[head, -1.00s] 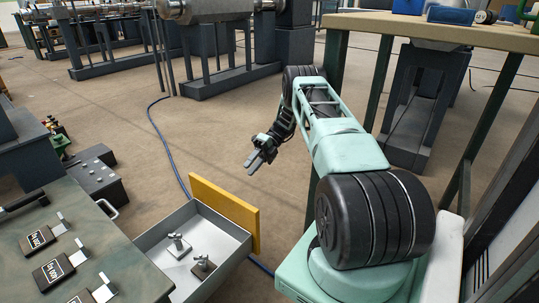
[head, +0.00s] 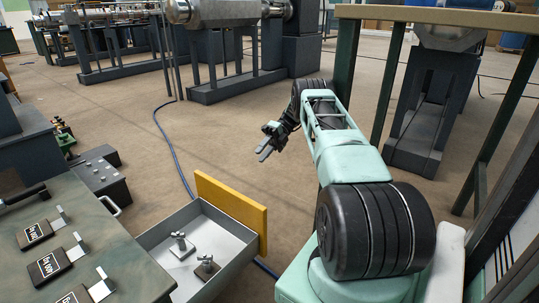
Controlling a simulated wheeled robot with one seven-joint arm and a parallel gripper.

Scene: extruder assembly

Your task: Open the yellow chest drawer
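The yellow drawer front (head: 232,207) stands well out from the green chest (head: 75,235) at the left, with the grey drawer tray (head: 160,234) pulled out behind it.
A workbench (head: 440,15) with dark legs stands at the right beside my arm. Grey machines (head: 230,75) stand at the back. A blue cable (head: 172,150) runs along the floor past the drawer. The brown floor around my gripper is clear.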

